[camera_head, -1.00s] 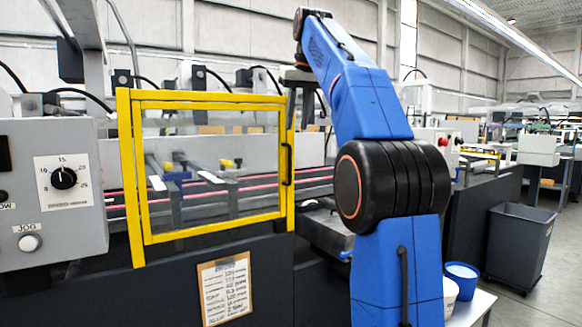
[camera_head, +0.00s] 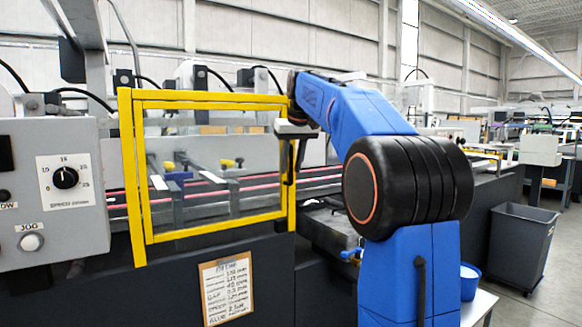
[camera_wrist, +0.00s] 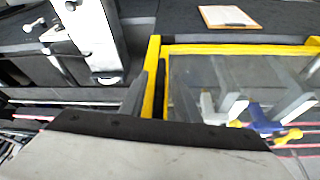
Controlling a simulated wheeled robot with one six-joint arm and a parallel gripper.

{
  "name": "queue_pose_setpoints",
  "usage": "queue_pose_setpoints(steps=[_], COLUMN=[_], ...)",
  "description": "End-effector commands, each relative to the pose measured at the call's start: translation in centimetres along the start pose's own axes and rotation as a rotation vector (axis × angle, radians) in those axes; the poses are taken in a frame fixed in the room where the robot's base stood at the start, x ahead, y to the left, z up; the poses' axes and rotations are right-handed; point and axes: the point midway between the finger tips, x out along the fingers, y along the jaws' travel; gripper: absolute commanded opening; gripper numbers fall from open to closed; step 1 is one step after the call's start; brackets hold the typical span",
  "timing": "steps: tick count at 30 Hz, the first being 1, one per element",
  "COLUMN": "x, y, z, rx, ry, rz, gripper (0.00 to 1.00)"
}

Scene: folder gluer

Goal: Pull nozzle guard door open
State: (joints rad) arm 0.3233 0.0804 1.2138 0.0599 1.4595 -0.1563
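The nozzle guard door (camera_head: 212,105) is a clear panel in a yellow frame, and it stands shut in its outer yellow frame. Its dark upright handle is on the right side of the frame, largely hidden behind my gripper (camera_head: 291,160). My gripper is at that right edge with its fingers pointing down. In the wrist view the door's yellow frame (camera_wrist: 151,82) runs up beside a grey finger, with the clear panel to the right. Whether the fingers touch or close around the handle is hidden.
A grey control box (camera_head: 50,195) with a speed dial and jog button stands left of the door. A clipboard (camera_head: 227,289) hangs below it. A blue bucket (camera_head: 469,281) and a grey bin (camera_head: 520,245) are at the right, with open floor by the bin.

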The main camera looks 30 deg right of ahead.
Motion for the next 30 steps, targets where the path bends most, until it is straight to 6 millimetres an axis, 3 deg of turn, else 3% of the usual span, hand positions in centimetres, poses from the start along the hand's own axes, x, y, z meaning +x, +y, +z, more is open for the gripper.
queue_pose_setpoints(steps=[11,15,25,30], x=[0.6,0.6,0.4,-0.2], y=[0.0,0.0,0.0,0.1], z=[0.0,0.0,0.3,1.8], rx=[0.000,0.000,0.007,0.036], ry=[0.001,0.001,0.001,0.001], rz=[0.000,0.000,0.003,0.015], gripper=[0.29,0.01,0.00,0.00])
